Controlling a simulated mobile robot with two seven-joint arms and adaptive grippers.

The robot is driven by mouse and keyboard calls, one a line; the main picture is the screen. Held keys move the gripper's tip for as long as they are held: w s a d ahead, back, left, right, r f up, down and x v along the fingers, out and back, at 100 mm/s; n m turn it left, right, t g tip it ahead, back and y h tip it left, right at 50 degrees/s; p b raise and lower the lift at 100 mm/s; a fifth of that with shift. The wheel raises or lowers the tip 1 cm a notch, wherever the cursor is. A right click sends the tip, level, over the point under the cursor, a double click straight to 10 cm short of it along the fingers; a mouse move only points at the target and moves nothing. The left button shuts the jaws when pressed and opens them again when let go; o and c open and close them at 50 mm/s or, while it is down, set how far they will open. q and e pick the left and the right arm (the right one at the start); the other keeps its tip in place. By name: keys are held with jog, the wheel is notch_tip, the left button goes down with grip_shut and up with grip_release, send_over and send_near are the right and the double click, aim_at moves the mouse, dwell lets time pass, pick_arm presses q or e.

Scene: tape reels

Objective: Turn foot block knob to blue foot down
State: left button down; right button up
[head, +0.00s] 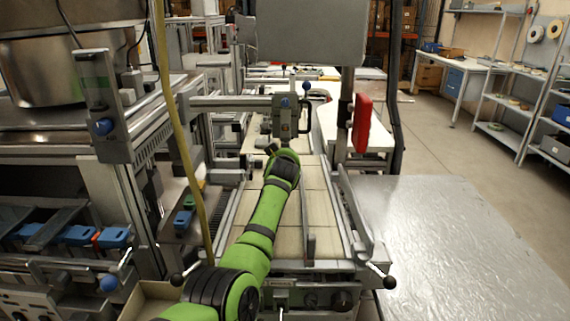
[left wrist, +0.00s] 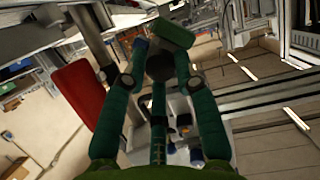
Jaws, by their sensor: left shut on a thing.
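The grey foot block (head: 294,117) stands on the cross rail at the far end of the conveyor. A blue round part (head: 284,103) shows on its upper face. My left gripper (head: 273,147) is up against the lower part of this block, with the green arm reaching along the conveyor. In the left wrist view its green fingers (left wrist: 160,50) close around a dark round knob (left wrist: 160,68). The fingers and wrist hide most of the knob, and which foot points down cannot be told. My right gripper is not in view.
A red handle (head: 362,124) hangs from a post right of the block. The tiled conveyor bed (head: 240,210) lies under my arm, with a guide rail (head: 309,215) along it. A yellow hose (head: 180,130) hangs at left. A bare metal table (head: 450,235) is at right.

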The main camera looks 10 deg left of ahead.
pick_arm(q)
jog(key=shift+w+d+r+m+y+b, duration=0.1)
jog(key=shift+m+y+b, duration=0.45)
jog(key=shift+m, duration=0.6)
jog(key=shift+s+r+m+y+b, duration=0.1)
jog(key=shift+m+y+b, duration=0.2)
jog(key=shift+m+b, duration=0.7)
jog(key=shift+w+d+r+m+y+b, duration=0.1)
jog(key=shift+m+y+b, duration=0.35)
jog(key=shift+m, duration=0.9)
jog(key=shift+r, duration=0.1)
jog(key=c, duration=1)
grip_release()
jog(key=shift+f, duration=0.2)
jog(key=v, duration=1.2)
